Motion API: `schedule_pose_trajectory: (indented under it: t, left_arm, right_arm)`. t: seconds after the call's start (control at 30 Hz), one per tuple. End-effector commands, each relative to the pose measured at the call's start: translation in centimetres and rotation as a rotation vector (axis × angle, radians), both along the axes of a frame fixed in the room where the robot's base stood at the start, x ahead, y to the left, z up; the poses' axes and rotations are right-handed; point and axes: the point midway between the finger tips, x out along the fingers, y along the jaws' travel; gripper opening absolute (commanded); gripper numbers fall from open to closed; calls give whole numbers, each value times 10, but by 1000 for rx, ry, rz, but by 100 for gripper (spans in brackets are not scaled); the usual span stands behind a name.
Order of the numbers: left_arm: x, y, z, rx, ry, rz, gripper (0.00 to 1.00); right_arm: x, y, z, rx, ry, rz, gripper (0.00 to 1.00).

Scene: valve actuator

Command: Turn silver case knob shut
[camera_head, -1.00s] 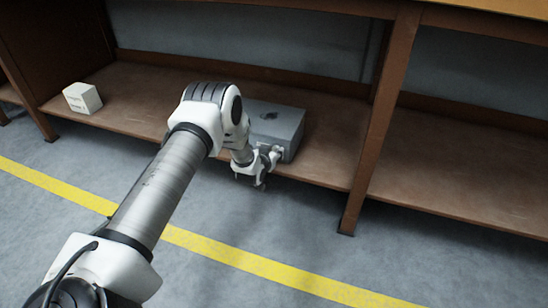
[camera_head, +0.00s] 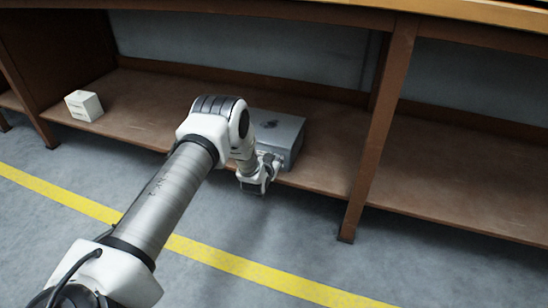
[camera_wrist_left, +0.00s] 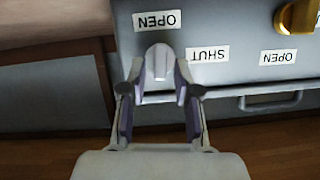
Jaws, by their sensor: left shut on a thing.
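The grey-silver case (camera_head: 282,128) sits on the low wooden shelf, left of the middle post. My left gripper (camera_head: 269,163) is at its front face, with the knob hidden in the head view. In the left wrist view the case front (camera_wrist_left: 222,20) appears upside down. A pale silver knob (camera_wrist_left: 160,60) stands upright in the picture between my left gripper's fingertips (camera_wrist_left: 160,78), which are shut on it. An OPEN label (camera_wrist_left: 157,22) is above it and a SHUT label (camera_wrist_left: 208,55) is to its right. My right gripper is not in view.
A brass knob (camera_wrist_left: 299,16) is at the wrist view's right edge, near another OPEN label (camera_wrist_left: 278,57). A small white box (camera_head: 84,105) stands on the shelf (camera_head: 135,100) at left. A wooden post (camera_head: 375,130) rises right of the case. The right shelf is empty.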

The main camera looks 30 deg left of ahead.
Motion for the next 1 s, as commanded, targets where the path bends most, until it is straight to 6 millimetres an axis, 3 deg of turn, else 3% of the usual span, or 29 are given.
schedule_pose_trajectory:
  t: [0.43,1.0]
  left_arm:
    - [2,-7,0,370,87,0,0]
    - [4,-13,-11,896,212,2,0]
  right_arm:
    - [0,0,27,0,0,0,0]
    - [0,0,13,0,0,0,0]
